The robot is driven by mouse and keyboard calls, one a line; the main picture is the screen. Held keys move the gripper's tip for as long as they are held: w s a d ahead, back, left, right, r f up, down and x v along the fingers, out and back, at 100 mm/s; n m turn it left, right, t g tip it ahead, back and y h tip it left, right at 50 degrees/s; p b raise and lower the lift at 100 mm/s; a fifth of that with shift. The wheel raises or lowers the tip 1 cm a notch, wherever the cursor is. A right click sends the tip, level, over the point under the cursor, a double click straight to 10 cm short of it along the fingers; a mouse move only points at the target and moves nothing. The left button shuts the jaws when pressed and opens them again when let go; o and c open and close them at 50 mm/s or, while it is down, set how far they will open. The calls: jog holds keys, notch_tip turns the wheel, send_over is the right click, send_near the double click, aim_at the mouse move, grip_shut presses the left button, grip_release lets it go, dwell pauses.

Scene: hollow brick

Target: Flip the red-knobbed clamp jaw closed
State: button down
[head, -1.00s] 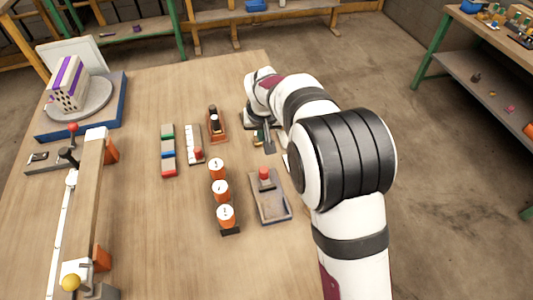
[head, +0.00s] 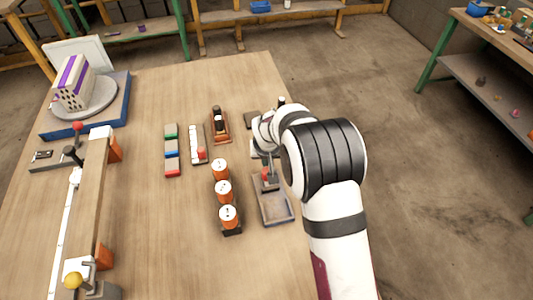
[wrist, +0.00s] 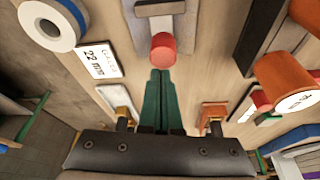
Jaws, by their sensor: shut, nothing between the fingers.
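The clamp jaw's red knob (head: 77,126) stands upright on a dark arm (head: 72,152) at the far end of the long beam, at the left of the head view. My gripper (wrist: 161,73) has green fingers pressed together with nothing between them. It is far to the right of the clamp, over the right side of the table. In the wrist view its tips point at a red cylinder (wrist: 163,47) on a grey holder. In the head view my arm mostly hides the fingers. The clamp is not recognisable in the wrist view.
A grey tray (head: 276,211) lies below my gripper. Several orange cups (head: 224,192) stand in a row to its left. Coloured blocks (head: 172,150) and a yellow knob (head: 73,281) at the beam's near end lie further left. Bare table separates the blocks and the beam (head: 89,195).

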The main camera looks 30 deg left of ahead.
jog(key=shift+s+d, duration=1.3)
jog(key=w, duration=0.1)
jog(key=w+a, duration=0.2)
jog(key=shift+w+a+r, duration=0.15)
jog(key=shift+w+a, duration=0.1)
jog(key=shift+w, duration=0.1)
jog(key=v, duration=1)
jog(key=shift+s, duration=0.15)
